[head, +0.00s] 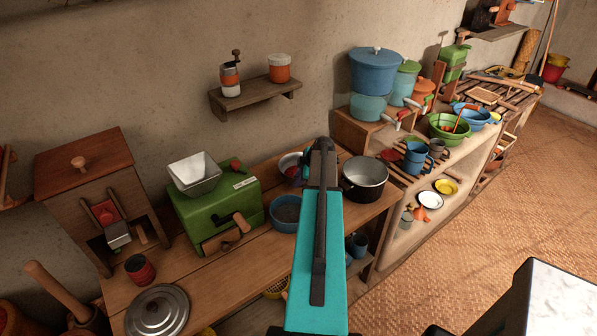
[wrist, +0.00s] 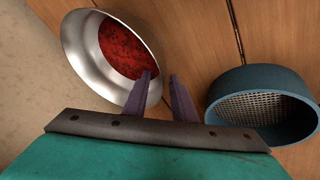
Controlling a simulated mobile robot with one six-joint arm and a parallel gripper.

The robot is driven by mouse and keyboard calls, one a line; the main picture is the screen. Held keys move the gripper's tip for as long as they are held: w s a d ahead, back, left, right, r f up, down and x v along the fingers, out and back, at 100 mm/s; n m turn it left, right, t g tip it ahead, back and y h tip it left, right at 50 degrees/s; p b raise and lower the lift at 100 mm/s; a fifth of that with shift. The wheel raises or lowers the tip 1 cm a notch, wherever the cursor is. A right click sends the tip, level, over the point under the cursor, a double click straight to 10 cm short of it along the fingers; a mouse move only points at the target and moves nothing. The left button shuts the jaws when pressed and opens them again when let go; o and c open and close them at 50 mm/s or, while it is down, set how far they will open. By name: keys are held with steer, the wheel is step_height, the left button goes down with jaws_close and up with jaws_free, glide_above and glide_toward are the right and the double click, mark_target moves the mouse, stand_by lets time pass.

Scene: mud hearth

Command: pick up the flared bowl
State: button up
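The flared bowl (wrist: 88,62) is a shiny metal bowl with a wide rim and dark-red contents, at the upper left of the wrist view. In the head view the bowl (head: 287,163) shows only in part on the wooden table; my arm hides the rest. The right finger is outside the bowl.
A blue sieve (wrist: 262,132) stands to the bowl's right in the wrist view, close to the right finger. In the head view a metal pot (head: 365,190) stands right of my arm, and a green grinder box (head: 215,208) stands to the left. The wall is behind.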

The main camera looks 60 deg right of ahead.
steer(key=shift+w+f, duration=0.3)
steer(key=shift+f, duration=0.3)
jaws_close()
